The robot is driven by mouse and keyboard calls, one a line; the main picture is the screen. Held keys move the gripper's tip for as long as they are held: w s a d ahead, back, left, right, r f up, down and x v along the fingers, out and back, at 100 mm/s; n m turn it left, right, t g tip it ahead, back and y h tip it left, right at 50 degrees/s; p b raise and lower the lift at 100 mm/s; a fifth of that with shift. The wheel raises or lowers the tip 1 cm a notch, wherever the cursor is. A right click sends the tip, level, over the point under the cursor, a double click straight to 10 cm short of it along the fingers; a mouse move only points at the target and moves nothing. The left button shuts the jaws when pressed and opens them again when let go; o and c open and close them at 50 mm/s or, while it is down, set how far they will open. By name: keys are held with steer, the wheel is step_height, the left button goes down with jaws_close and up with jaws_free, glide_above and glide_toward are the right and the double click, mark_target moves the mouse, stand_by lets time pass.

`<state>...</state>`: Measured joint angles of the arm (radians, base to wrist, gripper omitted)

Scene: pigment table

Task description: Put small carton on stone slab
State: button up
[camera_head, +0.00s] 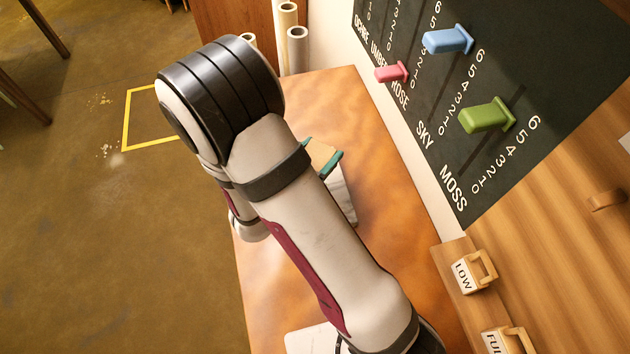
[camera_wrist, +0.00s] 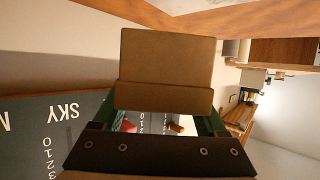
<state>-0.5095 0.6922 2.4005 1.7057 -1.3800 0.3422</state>
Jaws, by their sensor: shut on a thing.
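The small carton is a plain brown box. In the wrist view the carton (camera_wrist: 168,60) fills the middle, held between the two green fingers of my gripper (camera_wrist: 163,112). In the head view a tan bit of the carton (camera_head: 320,152) shows beside a green fingertip, mostly hidden behind my arm. A pale grey-white block (camera_head: 345,197), perhaps the stone slab, shows partly on the table just below the gripper; my arm covers the rest. I cannot tell whether the carton touches it.
The orange-brown table (camera_head: 375,150) has bare room to the right of my arm. A dark slider board (camera_head: 440,120) with pink, blue and green knobs stands along the right. Rolled tubes (camera_head: 297,50) stand at the back. Wooden handles (camera_head: 483,268) with labels are at lower right.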

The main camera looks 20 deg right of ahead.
step_height(320, 180, down, 7)
steer(key=shift+r, duration=0.1)
steer(key=o, duration=1.4)
